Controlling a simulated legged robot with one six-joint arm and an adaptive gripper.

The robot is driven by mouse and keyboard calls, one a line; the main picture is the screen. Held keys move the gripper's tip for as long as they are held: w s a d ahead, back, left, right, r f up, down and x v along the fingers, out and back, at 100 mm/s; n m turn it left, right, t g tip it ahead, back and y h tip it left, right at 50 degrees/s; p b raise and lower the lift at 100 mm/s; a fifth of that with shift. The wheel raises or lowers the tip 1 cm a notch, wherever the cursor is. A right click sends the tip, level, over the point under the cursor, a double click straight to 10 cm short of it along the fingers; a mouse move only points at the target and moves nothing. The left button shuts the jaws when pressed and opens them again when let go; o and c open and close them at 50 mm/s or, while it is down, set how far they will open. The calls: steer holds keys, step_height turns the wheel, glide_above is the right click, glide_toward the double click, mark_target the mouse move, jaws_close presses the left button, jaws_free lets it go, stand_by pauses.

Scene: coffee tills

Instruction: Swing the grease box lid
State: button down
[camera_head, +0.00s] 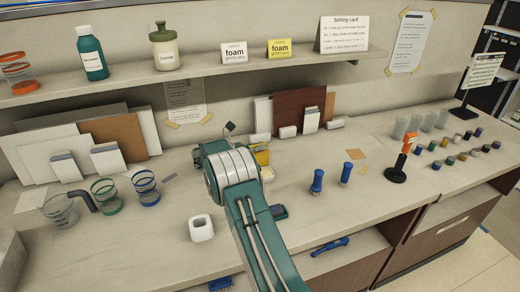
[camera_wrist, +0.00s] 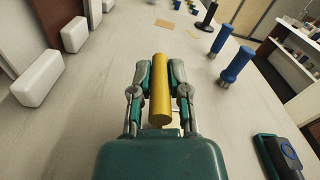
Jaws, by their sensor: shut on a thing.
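In the wrist view my gripper (camera_wrist: 160,70) is shut on a yellow cylinder (camera_wrist: 160,100), with one finger on each side of it. The cylinder points away from my palm, above the pale counter. In the head view a yellow piece (camera_head: 262,156) shows just past my arm, with a small white part under it. My arm hides the fingers there. I cannot tell whether the cylinder is the lid's handle. No box or lid can be clearly made out; what is under the cylinder is mostly hidden by my gripper.
A dark teal item (camera_head: 278,211) lies right of my arm. Two blue upright tools (camera_head: 317,182) stand further right, before a black stand (camera_head: 396,173). White blocks (camera_wrist: 75,34) line the wall side.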

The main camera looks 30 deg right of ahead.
steer(key=shift+w+d, duration=0.1)
steer(key=shift+w, duration=0.1)
steer(key=c, duration=0.6)
jaws_free()
steer(key=shift+d, duration=0.1)
steer(key=v, duration=1.2)
steer(key=shift+f, duration=0.15)
steer(key=shift+s, duration=0.1)
